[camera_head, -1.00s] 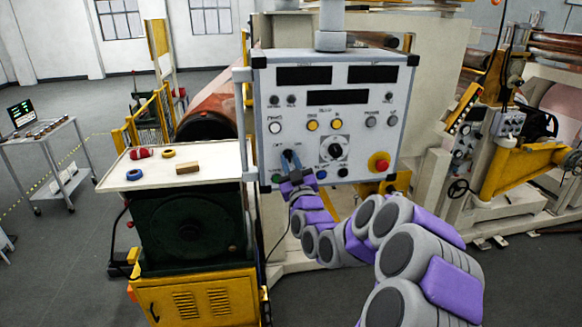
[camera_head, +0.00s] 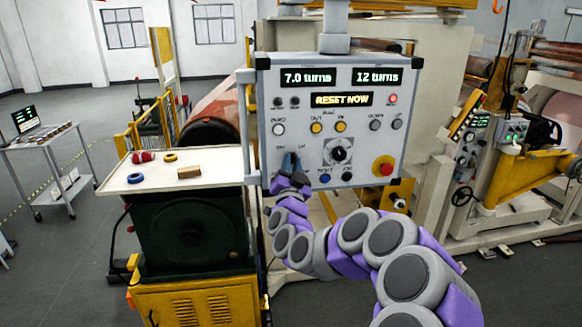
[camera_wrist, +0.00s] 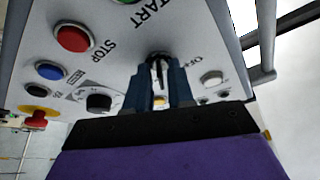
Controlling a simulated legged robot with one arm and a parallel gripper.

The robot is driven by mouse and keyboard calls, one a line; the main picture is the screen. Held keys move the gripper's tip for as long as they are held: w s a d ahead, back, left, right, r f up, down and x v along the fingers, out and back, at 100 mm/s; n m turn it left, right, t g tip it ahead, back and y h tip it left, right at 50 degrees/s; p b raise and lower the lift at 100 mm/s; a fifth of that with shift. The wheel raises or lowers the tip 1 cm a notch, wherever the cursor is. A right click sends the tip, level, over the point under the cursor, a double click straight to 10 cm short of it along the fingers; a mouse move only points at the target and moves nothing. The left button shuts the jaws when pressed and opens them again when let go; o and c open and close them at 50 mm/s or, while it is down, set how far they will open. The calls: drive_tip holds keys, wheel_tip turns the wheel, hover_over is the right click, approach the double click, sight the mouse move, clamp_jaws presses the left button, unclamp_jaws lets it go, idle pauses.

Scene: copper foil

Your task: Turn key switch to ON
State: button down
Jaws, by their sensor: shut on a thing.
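A white control panel (camera_head: 400,150) hangs in front of me. Its displays (camera_head: 341,99) are lit and read "7.0 turns", "12 turns" and "RESET NOW". The key switch sits at the panel's lower left; in the wrist view its dark key (camera_wrist: 158,62) shows between my fingertips, with "OFF" lettering beside it. My gripper (camera_head: 291,163) is shut on the key at the panel face. It also shows in the wrist view (camera_wrist: 159,80), both blue fingers around the key. Most of the switch is hidden by the fingers in the head view.
A red emergency stop button (camera_head: 384,166) sits at the panel's lower right. A selector knob (camera_head: 339,152) and several buttons are near my gripper.

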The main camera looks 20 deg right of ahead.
drive_tip(key=shift+m, duration=0.3)
drive_tip(key=c, duration=1.3)
unclamp_jaws()
drive_tip(key=shift+s+d, duration=0.1)
drive_tip(key=b+v, duration=1.7)
drive_tip(key=shift+a, duration=0.25)
drive_tip(key=shift+s, duration=0.1)
